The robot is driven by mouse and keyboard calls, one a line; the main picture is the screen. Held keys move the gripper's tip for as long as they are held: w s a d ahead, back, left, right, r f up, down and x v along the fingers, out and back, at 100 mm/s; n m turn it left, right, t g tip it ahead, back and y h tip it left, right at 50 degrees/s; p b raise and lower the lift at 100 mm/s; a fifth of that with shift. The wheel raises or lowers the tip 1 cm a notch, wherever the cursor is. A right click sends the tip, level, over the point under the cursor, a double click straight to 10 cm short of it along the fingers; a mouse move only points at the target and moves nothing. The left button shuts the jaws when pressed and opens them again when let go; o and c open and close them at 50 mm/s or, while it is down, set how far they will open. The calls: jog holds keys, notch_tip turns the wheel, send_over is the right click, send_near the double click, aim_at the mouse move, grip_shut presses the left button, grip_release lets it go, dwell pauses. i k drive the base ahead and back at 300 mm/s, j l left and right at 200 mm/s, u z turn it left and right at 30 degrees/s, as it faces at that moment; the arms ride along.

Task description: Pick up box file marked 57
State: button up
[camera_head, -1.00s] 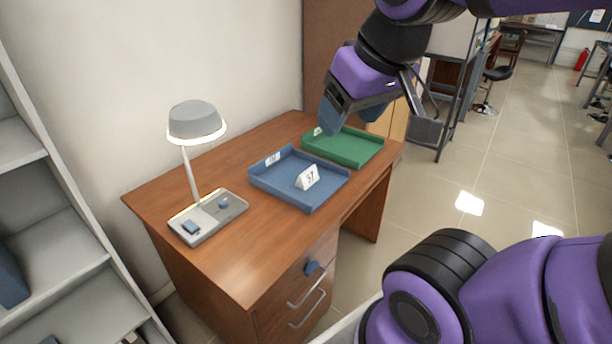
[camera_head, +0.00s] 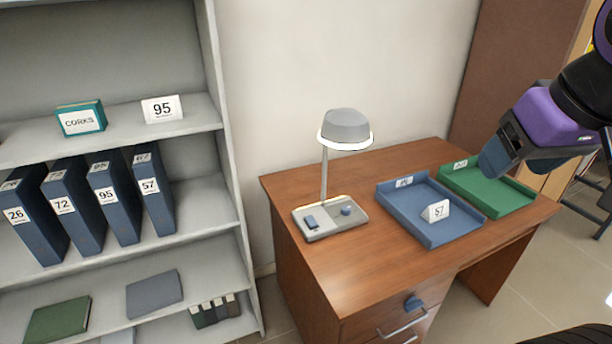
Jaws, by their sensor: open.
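The box file marked 57 (camera_head: 154,196) is dark blue with a white label. It stands upright at the right end of a row on the middle shelf of the grey shelf unit (camera_head: 232,170). Its neighbour to the left is the box file marked 95 (camera_head: 114,204). My gripper (camera_head: 500,158) is at the upper right, above the desk near the trays and far from the box file. It is open, with nothing seen in it. Its far fingertip is partly hidden.
Box files 72 (camera_head: 74,208) and 26 (camera_head: 35,220) stand further left. The desk (camera_head: 330,275) holds a lamp (camera_head: 345,128), a blue tray (camera_head: 455,236) with a 57 card (camera_head: 435,211), and a green tray (camera_head: 505,200).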

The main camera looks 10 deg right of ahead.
aim_at(147, 167)
jog(key=u, duration=1.4)
